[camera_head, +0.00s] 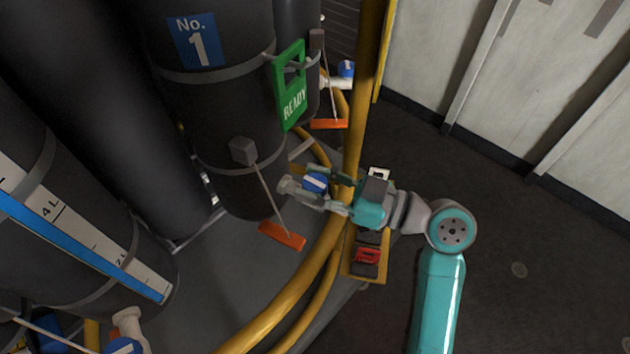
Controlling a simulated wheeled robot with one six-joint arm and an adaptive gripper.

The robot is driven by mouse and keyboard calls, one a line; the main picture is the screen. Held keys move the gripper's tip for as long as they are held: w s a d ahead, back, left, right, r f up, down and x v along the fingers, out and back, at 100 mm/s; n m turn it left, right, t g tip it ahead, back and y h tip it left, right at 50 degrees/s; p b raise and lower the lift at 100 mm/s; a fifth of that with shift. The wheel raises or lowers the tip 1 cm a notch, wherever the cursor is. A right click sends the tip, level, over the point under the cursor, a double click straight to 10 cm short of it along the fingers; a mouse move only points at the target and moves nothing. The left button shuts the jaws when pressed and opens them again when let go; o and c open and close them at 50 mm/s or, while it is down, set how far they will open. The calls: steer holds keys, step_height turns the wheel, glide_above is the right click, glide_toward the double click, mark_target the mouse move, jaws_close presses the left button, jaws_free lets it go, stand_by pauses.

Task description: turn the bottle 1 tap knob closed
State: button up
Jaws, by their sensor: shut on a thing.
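Bottle 1 (222,110) is a dark upright cylinder with a blue "No. 1" label (195,40). Its tap (289,186) is a pale fitting low on its right side, with a blue knob (315,182) at the outer end. My gripper (318,186) reaches in from the right, past the yellow rail. Its fingers are shut on the blue knob, one on each side. The fingers hide part of the knob, and I cannot tell its turn angle.
A yellow rail (290,290) curves in front of the bottles, with a yellow post (364,90) by my gripper. A green "READY" tag (291,86) hangs on bottle 1. An orange-ended lever (282,236) hangs below. Dark floor at the right is clear.

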steer(key=m+t+h, duration=0.1)
steer(key=m+t, duration=0.1)
steer(key=t, duration=0.1)
steer(key=m+t+h, duration=0.2)
steer(key=t, duration=0.1)
steer(key=shift+s, duration=0.1)
steer(key=shift+a+m+t+h, duration=0.1)
steer(key=shift+m+t+h, duration=2.35)
steer(key=shift+h, duration=0.35)
steer(key=shift+m+t+h, duration=0.5)
steer(key=shift+m+h, duration=0.65)
steer(key=shift+h, duration=0.5)
steer(key=shift+m+t+h, duration=0.45)
steer(key=shift+m+h, duration=0.65)
steer(key=shift+h, duration=0.55)
steer(key=shift+m+h, duration=1.8)
steer(key=shift+h, duration=1.3)
steer(key=o, duration=1.2)
steer(key=shift+c, duration=0.2)
steer(key=v, duration=0.7)
steer(key=shift+s, duration=0.15)
